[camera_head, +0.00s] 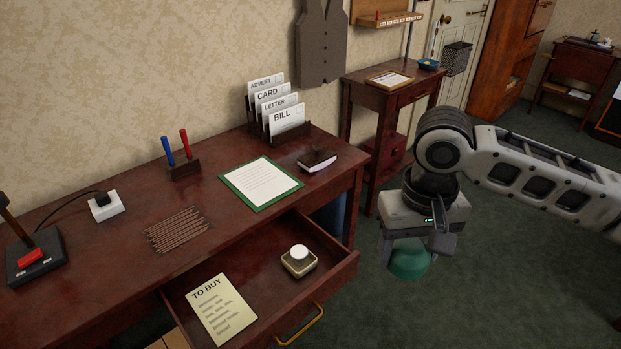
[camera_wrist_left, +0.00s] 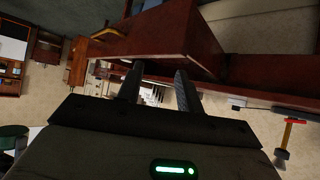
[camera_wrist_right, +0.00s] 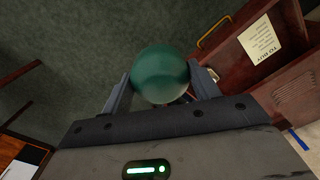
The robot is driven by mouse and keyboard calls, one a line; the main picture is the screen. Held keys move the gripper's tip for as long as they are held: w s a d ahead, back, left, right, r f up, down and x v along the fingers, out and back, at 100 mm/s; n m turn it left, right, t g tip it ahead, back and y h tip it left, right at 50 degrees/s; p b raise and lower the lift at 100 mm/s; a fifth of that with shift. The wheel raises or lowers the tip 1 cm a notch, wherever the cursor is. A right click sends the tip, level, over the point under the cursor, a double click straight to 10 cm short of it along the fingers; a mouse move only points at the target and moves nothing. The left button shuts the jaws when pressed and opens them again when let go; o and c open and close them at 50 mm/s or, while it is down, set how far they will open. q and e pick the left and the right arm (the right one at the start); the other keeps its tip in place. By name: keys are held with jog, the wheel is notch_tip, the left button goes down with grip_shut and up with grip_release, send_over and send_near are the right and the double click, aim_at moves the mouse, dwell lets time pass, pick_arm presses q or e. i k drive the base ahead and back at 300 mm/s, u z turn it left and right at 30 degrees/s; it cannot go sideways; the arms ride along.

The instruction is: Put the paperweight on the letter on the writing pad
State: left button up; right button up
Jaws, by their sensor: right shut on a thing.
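The paperweight, a green dome (camera_head: 408,263), is held in my right gripper (camera_head: 407,256), out over the floor to the right of the desk. In the right wrist view the green paperweight (camera_wrist_right: 160,75) sits between the two fingers. The writing pad (camera_head: 226,182) is a green-edged sheet on the desk top, and a white letter (camera_head: 262,182) with printed lines lies flat on it. My left gripper (camera_wrist_left: 158,88) shows only in its own wrist view, with its fingers apart and nothing seen between them.
The desk drawer (camera_head: 338,268) is open, with a TO BUY note (camera_head: 221,308) and a small jar (camera_head: 298,262) inside. A dark notebook (camera_head: 317,160) lies right of the pad. A letter rack (camera_head: 289,136) stands behind. Several thin sticks (camera_head: 177,230) lie left of the pad.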

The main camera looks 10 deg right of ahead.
aim_at(259, 180)
jog(key=z, duration=1.55)
jog(key=i, duration=2.2)
jog(key=u, duration=3.85)
jog(key=i, duration=0.5)
jog(key=u, duration=0.1)
